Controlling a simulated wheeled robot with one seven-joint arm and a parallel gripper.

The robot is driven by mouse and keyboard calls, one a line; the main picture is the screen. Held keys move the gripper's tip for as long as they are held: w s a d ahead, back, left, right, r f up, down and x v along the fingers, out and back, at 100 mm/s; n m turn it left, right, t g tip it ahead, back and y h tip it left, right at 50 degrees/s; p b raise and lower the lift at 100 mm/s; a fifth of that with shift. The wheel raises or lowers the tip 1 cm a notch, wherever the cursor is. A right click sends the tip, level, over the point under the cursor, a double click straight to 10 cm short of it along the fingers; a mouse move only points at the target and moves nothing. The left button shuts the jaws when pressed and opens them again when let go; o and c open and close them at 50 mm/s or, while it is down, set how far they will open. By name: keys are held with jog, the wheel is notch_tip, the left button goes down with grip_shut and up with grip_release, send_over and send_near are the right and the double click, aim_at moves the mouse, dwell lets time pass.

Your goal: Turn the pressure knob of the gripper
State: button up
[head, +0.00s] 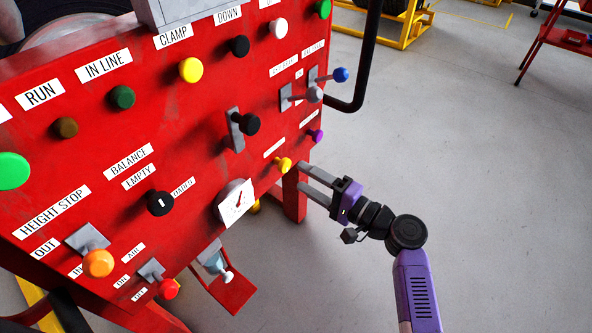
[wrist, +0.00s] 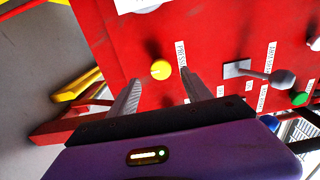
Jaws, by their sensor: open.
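The small yellow knob (head: 284,164) sits on the red control panel (head: 210,130), low near its right edge. In the wrist view the yellow knob (wrist: 161,69) lies ahead of the fingertips, roughly between their lines, with a partly readable label beginning "PRES" beside it. My gripper (head: 302,176) is open and empty, just right of and below the knob in the head view. In the wrist view its two grey fingers (wrist: 161,84) point towards the panel on either side of the knob. I cannot tell whether a finger touches it.
A white gauge (head: 236,203) is left of the knob. A purple knob (head: 316,136) and levers with grey (head: 315,95) and blue (head: 341,75) balls are above right. A black bar (head: 366,60) rises at the panel's right.

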jog(key=shift+v, duration=1.5)
